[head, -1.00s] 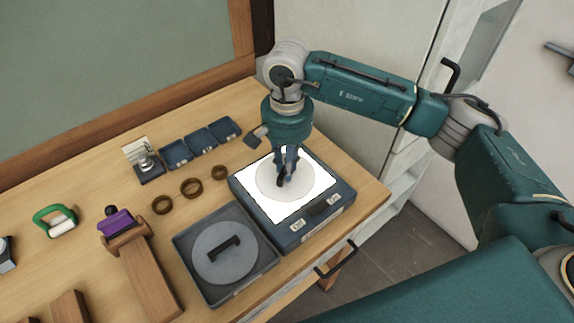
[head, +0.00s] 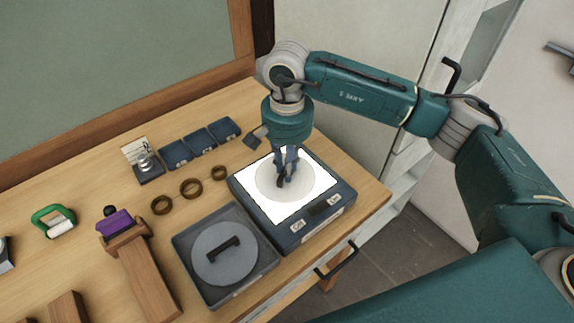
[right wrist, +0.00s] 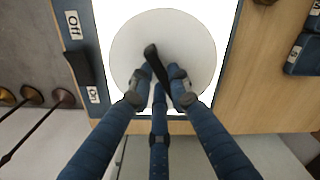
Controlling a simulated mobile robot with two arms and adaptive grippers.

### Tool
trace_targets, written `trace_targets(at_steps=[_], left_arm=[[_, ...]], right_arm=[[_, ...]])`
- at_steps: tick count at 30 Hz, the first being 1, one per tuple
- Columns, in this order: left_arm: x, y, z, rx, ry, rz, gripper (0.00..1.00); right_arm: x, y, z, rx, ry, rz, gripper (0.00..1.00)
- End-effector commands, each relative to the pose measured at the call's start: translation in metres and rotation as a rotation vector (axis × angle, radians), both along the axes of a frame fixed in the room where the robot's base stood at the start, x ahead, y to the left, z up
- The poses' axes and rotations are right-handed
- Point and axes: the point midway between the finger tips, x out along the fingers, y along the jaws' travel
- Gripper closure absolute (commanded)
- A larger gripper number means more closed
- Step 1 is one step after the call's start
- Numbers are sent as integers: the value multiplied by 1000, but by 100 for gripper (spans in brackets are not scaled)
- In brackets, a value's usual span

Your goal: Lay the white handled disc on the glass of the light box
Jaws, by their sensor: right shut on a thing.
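The white handled disc (head: 268,181) lies over the lit glass (head: 315,178) of the light box (head: 290,237). It looks flat on the glass, though a small gap beneath it cannot be ruled out. In the right wrist view the disc (right wrist: 190,42) sits within the bright panel, its dark handle (right wrist: 152,58) between my fingers. My right gripper (head: 286,182) points straight down and is shut on the handle; it also shows in the right wrist view (right wrist: 160,80). My left gripper is not in view.
A grey disc with a black handle (head: 226,268) lies in a dark tray (head: 262,278) left of the light box. Brown rings (head: 191,188), blue boxes (head: 210,138) and a wooden stand with a purple piece (head: 118,222) stand further left and back. The table's front edge is close by.

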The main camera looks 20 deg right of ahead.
Motion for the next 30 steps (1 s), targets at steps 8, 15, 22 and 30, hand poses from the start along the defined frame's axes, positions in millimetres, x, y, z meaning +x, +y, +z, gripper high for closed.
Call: trace_targets(at_steps=[8, 15, 22, 30], left_arm=[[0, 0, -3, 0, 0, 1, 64], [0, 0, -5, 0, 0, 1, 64], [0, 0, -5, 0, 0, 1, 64], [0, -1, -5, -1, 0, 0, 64]], right_arm=[[0, 0, -2, 0, -1, 0, 100], [0, 0, -3, 0, -1, 0, 81], [0, 0, -3, -1, -1, 0, 61], [0, 0, -3, -1, 1, 0, 42]])
